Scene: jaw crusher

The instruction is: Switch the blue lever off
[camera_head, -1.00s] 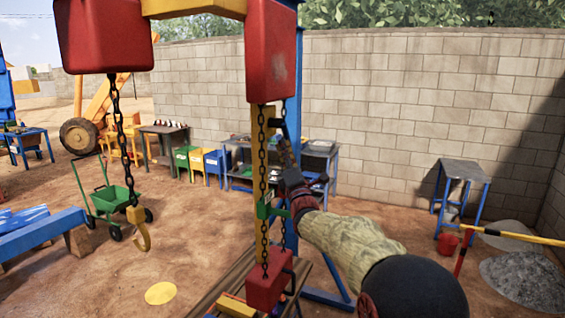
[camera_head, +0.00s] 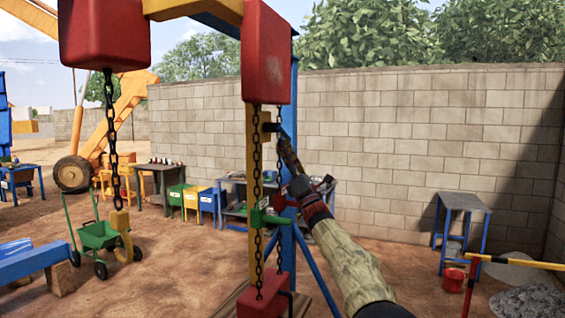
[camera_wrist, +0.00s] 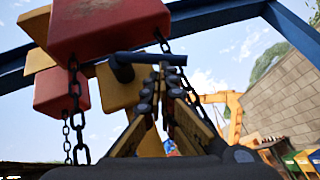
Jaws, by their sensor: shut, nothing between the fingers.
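A dark blue bar-shaped lever (camera_head: 270,127) sticks out from the yellow post (camera_head: 252,160) of the hoist frame, high up. In the wrist view the lever (camera_wrist: 150,59) lies nearly level across the top of my fingers, with a round stub on its left against a yellow block (camera_wrist: 118,88). My gripper (camera_head: 283,138) reaches up to it from the lower right. In the wrist view my gripper (camera_wrist: 161,72) has its fingertips together, just below or against the bar; contact cannot be told. Nothing shows between the fingers.
Red blocks (camera_head: 267,50) hang on chains (camera_head: 257,150) close to the lever. A green handle (camera_head: 262,217) sits lower on the post. A yellow hook (camera_head: 122,235) hangs at left. A block wall (camera_head: 420,120) and tables stand behind.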

